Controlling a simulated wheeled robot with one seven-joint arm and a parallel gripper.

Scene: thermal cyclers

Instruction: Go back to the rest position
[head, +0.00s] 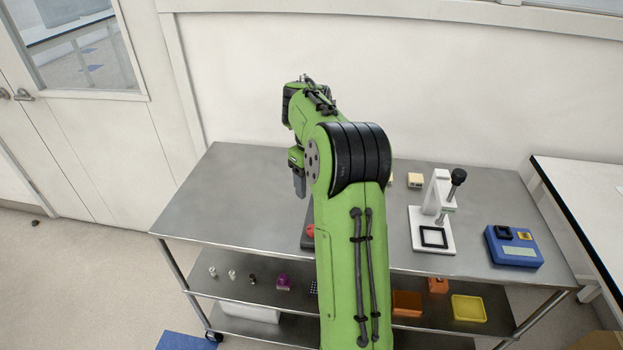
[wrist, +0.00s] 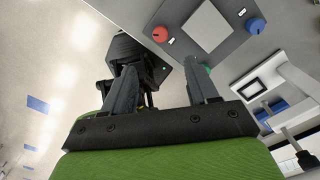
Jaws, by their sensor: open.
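My gripper (head: 299,183) hangs over the steel cart's top (head: 240,190), left of the arm's black joint, with its fingers pointing down. In the wrist view my gripper (wrist: 160,85) has its two grey fingers spread apart, and I see nothing held between them. The green arm reaches up and over the middle of the cart in the head view and hides part of the top.
A grey device with red and blue knobs (wrist: 236,45) is mostly hidden behind my arm in the head view. A white stand (head: 433,248) and a blue device (head: 513,247) are on the right. Small items and trays (head: 468,308) fill the lower shelf. The cart's left top is clear.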

